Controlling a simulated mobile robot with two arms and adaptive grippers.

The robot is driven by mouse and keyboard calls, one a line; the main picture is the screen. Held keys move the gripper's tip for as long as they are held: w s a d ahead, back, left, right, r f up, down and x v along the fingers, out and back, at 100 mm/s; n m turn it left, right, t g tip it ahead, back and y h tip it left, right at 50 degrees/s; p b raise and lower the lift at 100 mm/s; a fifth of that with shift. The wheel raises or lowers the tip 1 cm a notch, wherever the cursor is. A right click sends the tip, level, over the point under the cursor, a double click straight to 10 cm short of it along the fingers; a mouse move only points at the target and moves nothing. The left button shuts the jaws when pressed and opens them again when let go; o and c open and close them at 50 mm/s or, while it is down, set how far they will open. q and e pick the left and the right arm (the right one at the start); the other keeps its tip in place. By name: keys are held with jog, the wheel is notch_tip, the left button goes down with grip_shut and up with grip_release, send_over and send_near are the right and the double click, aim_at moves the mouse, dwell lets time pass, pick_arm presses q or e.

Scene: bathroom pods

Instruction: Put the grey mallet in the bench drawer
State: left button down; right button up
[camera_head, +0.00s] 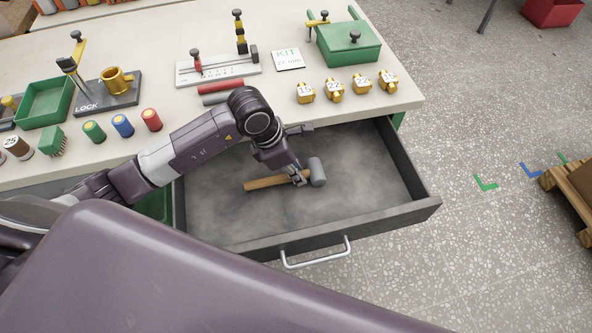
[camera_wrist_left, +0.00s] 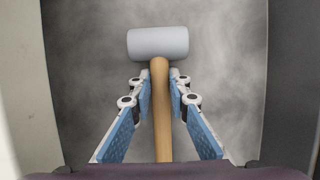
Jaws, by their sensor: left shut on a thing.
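The grey mallet (camera_head: 317,172) has a grey head and a wooden handle (camera_head: 264,183). It is inside the open bench drawer (camera_head: 410,209), over the bare grey floor; I cannot tell whether it touches the floor. My left gripper (camera_head: 299,179) reaches down into the drawer and is shut on the handle near the head. In the left wrist view the mallet head (camera_wrist_left: 158,43) lies just beyond the fingertips (camera_wrist_left: 160,78), with the handle running between the blue pads. My right gripper is not in view.
The drawer's handle (camera_head: 316,256) faces me. The bench top (camera_head: 290,70) above carries yellow numbered fittings (camera_head: 333,90), a green box (camera_head: 347,44), a grey gauge plate (camera_head: 218,69) and coloured cylinders (camera_head: 122,125). Otherwise the drawer looks empty.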

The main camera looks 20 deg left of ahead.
aim_at(281, 176)
pick_arm(q)
jog(key=shift+f, duration=0.2)
jog(key=c, duration=1.8)
grip_release()
jog(key=shift+w+a, duration=0.1)
jog(key=shift+r, duration=0.45)
jog(key=v, duration=1.1)
jog(key=shift+r, duration=0.3)
